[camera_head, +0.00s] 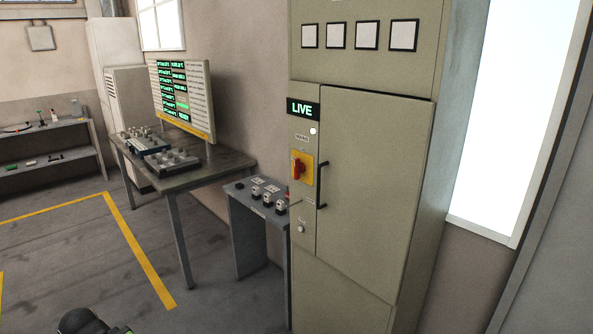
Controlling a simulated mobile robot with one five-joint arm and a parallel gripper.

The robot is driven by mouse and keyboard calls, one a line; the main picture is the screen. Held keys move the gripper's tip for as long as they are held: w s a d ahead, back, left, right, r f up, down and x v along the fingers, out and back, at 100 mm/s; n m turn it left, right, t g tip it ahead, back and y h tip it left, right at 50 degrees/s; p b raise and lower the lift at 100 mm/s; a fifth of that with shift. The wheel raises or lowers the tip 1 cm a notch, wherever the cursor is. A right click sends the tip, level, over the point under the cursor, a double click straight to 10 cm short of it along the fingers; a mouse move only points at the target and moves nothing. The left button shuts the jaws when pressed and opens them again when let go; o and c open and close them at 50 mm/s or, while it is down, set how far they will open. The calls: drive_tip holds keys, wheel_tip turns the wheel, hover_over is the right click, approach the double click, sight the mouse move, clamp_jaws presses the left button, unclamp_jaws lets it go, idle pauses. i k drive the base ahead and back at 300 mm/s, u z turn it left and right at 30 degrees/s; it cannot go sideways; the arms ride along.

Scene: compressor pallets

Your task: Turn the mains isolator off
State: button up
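The mains isolator is a red rotary handle (299,168) on a yellow plate (308,163). It is on the left panel of a tall beige cabinet (365,190). The handle looks roughly upright; its exact angle is hard to tell. Above it a black sign (304,108) reads LIVE, with a bright white lamp (313,131) below the sign. No gripper fingers show, and nothing touches the isolator. A dark rounded part at the bottom left edge seems to be mine.
A dark door handle (321,185) is right of the isolator. A small grey bench (250,199) with several switch boxes stands close left of the cabinet. A table (200,174) with control boxes and a display board (183,98) is further left.

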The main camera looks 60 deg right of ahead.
sight(299, 167)
drive_tip(key=z, duration=0.15)
drive_tip(key=i, duration=0.9)
drive_tip(key=u, duration=0.05)
